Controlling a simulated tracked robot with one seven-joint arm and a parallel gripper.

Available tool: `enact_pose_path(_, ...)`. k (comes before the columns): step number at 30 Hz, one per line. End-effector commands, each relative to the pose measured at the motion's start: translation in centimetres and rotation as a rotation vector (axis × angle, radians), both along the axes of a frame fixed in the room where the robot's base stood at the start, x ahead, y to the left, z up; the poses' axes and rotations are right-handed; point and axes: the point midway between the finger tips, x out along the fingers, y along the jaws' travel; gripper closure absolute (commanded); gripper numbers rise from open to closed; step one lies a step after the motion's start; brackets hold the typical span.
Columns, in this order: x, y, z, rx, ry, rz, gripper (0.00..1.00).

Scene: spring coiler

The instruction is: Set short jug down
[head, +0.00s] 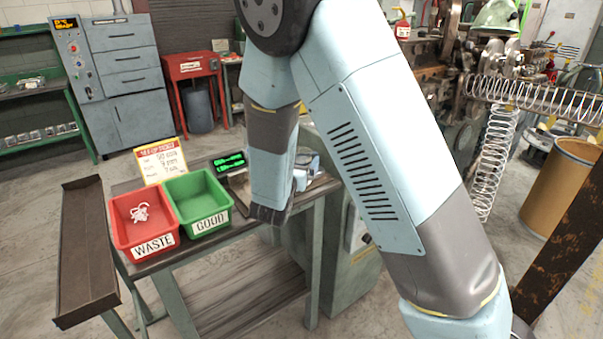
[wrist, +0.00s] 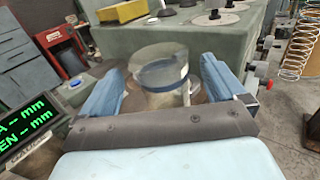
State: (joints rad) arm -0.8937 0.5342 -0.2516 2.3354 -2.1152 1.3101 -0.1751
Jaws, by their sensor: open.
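A short, clear cylindrical vessel (wrist: 160,72), which looks like the short jug, stands upright in the wrist view. A blue band runs around it, and a pale part shows below the band. My gripper (wrist: 162,66) is open, with one blue finger on each side of the vessel. A gap shows beside each finger. The vessel seems to stand on a round brownish surface, but its base is partly hidden by my gripper's dark front bar. In the head view my gripper (head: 304,170) is low at the right end of the bench, mostly hidden by my arm.
A green-lit display (head: 229,161) stands just left of my gripper. The red WASTE bin (head: 153,243), holding a tangled pale piece, and the empty green GOOD bin (head: 210,222) are farther left. Behind the vessel is a green machine base (wrist: 222,42) with a yellow block (wrist: 122,12).

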Motion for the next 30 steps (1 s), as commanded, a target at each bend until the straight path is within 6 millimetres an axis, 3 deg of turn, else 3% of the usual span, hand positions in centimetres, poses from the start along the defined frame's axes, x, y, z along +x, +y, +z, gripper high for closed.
enact_pose_path(6,2.6,-1.0,-0.1,0.001,-0.001,-0.001,0.03)
enact_pose_path(14,2.8,-1.0,-0.1,0.001,-0.001,0.001,0.04)
enact_pose_path(30,2.7,-0.9,-0.1,0.001,-0.001,0.001,0.56)
